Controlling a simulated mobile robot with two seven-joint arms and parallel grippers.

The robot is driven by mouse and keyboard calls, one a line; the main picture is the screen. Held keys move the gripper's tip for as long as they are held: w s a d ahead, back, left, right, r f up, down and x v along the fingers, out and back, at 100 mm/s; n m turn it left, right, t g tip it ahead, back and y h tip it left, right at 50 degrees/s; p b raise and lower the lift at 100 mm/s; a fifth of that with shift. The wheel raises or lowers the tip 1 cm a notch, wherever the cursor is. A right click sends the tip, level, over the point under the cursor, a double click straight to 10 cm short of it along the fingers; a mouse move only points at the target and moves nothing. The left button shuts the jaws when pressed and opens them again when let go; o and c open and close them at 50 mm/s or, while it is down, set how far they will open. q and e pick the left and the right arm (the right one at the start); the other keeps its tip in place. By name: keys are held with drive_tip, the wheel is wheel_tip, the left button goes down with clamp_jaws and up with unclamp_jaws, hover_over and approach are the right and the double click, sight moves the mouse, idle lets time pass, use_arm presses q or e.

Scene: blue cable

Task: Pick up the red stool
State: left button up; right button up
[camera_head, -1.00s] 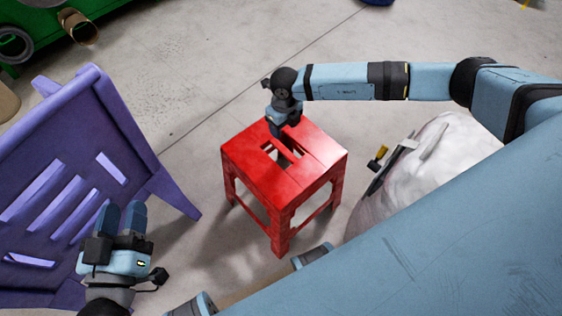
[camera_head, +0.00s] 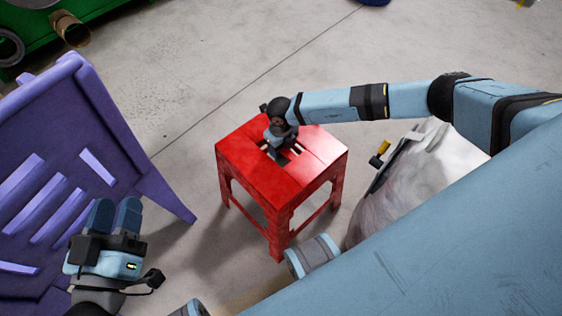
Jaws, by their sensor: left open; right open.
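The red stool (camera_head: 245,165) stands upright on the floor in the middle of the head view. It has a square seat with a slot in its middle. My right gripper (camera_head: 282,157) is over the middle of the seat, pointing down at the slot. Its fingertips are at or just inside the slot, and their tips are partly hidden. It is open and I see nothing lifted. My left gripper (camera_head: 115,216) is open and empty at the lower left, in front of the purple chair and well apart from the stool.
A purple plastic chair (camera_head: 85,110) stands left of the stool. A whitish sack-like object (camera_head: 405,195) is to the right, with a small yellow-and-black item (camera_head: 380,152) by it. A green container (camera_head: 105,8) is at the top left. The grey floor behind the stool is clear.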

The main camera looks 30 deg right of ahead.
drive_tip(key=shift+f, duration=0.1)
clamp_jaws()
idle(1.4)
